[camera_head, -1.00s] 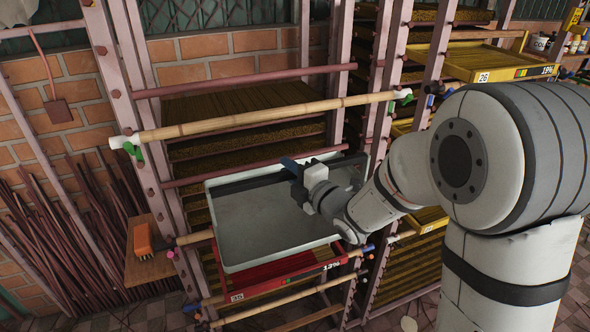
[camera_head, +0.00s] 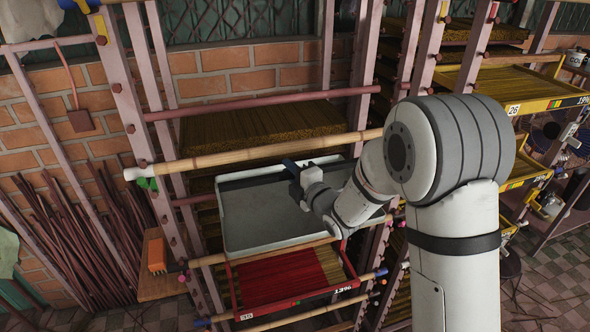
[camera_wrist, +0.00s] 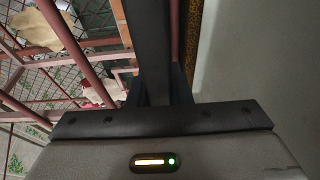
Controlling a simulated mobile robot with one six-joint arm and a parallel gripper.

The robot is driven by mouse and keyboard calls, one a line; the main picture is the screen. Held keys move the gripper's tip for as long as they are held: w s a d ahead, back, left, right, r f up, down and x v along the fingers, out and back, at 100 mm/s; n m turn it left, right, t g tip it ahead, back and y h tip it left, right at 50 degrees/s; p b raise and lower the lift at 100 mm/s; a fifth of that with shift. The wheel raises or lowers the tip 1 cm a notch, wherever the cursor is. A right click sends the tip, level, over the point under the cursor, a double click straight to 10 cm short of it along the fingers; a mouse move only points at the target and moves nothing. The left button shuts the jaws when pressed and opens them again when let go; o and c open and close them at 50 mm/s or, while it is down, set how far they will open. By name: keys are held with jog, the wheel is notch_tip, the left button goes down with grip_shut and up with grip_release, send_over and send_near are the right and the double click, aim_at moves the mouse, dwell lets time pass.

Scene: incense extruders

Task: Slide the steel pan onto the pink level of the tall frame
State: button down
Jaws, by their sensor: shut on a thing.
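The steel pan (camera_head: 262,217) is a shallow grey rectangular tray, seen in the head view at the front of the tall frame (camera_head: 137,110). My gripper (camera_head: 298,172) is shut on the pan's far rim, toward its right side. In the wrist view the pan's pale grey surface (camera_wrist: 260,60) fills the right side, and a dark bar between the jaws hides the grip itself. The pan lies below a bamboo pole (camera_head: 240,154) and above a red tray (camera_head: 285,280). I cannot tell which level is the pink one, or whether the pan rests on anything.
Mauve rungs (camera_head: 265,103) and bamboo poles cross the frame. Incense-filled trays (camera_head: 265,122) stand behind. A side shelf (camera_head: 160,285) holds an orange brush (camera_head: 156,255) at left. Yellow trays (camera_head: 520,95) are at right. Loose sticks (camera_head: 85,235) lean on the brick wall.

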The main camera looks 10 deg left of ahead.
jog(key=shift+w+a+r+p, duration=0.2)
jog(key=shift+w+a+p, duration=0.35)
jog(key=shift+w, duration=0.3)
jog(key=shift+w+d+f+b, duration=0.1)
jog(key=shift+w+f+b, duration=0.1)
jog(key=shift+f+b, duration=0.85)
jog(key=shift+s+f+b, duration=0.15)
jog(key=shift+s+b, duration=0.2)
jog(key=shift+b, duration=0.35)
jog(key=shift+w+f+b, duration=0.15)
jog(key=shift+f+b, duration=0.1)
jog(key=shift+b, duration=0.05)
jog(key=c, duration=0.9)
grip_release()
